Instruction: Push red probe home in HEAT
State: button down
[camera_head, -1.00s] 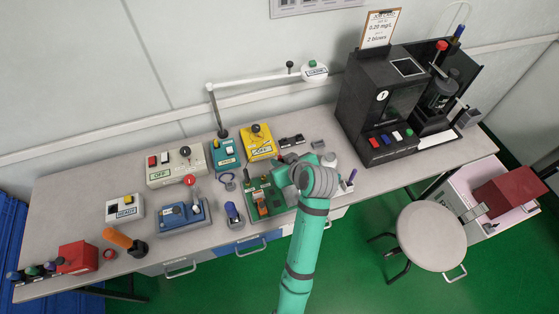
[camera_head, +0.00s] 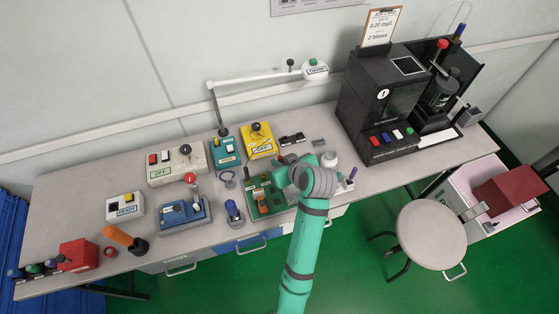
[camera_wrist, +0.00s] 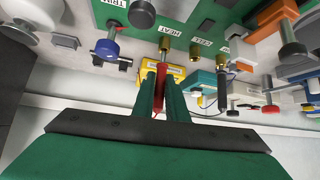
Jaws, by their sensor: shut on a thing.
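In the wrist view my gripper (camera_wrist: 161,78) is shut on the red probe (camera_wrist: 160,88), which stands between its two green fingers. The probe's tip end points at the brass socket (camera_wrist: 165,44) beside the HEAT label (camera_wrist: 173,29) and is in line with it. I cannot tell how far the tip is inside. The green board (camera_wrist: 232,20) carries the sockets; it also shows in the head view (camera_head: 257,187). In the head view my wrist hides the probe and the fingertips.
A black probe (camera_wrist: 222,85) stands at another brass socket, close to the right of my gripper. A blue knob (camera_wrist: 107,49) is to the left and an orange block (camera_wrist: 277,12) is on the board. A yellow box (camera_head: 257,141) stands behind the board in the head view.

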jog(key=shift+f, duration=0.85)
jog(key=c, duration=1.7)
grip_release()
jog(key=v, duration=1.1)
jog(key=shift+f, duration=0.1)
